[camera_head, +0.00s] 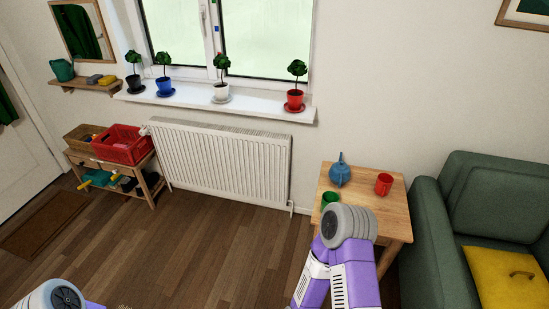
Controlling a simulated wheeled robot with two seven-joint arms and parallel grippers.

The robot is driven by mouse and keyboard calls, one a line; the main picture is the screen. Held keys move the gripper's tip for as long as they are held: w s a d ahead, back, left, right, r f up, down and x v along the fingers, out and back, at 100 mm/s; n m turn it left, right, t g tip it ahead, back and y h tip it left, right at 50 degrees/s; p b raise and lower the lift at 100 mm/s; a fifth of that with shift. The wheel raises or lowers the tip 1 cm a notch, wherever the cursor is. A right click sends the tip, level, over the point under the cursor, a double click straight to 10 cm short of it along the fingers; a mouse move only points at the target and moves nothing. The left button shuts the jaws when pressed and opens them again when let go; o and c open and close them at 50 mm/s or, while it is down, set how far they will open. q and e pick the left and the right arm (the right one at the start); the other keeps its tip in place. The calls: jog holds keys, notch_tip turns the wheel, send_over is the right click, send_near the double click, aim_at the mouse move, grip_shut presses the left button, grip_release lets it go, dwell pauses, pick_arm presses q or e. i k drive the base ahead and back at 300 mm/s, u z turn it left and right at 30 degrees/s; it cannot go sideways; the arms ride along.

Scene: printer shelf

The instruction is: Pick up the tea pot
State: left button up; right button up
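A blue pot-shaped vessel (340,173), which looks like the tea pot, stands upright on the small wooden table (374,214) right of the radiator. A narrow tip rises from its top. A red mug (384,184) stands to its right, and a green cup (330,199) stands in front of it. My purple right arm rises from the bottom, its grey joint overlapping the table's front edge. Only a bit of my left arm shows at the bottom left. Neither gripper is in view.
A green armchair (428,243) with a yellow cushion (509,279) stands close right of the table. A radiator (222,161) is on the wall to the left. A bench holds a red crate (122,145). A teal can (62,70) sits on a wall shelf. The middle floor is clear.

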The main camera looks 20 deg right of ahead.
aim_at(339, 173)
jog(key=u, duration=0.3)
jog(key=i, duration=1.4)
jog(key=z, duration=1)
jog(key=i, duration=0.8)
jog(key=z, duration=1.1)
jog(key=i, duration=0.55)
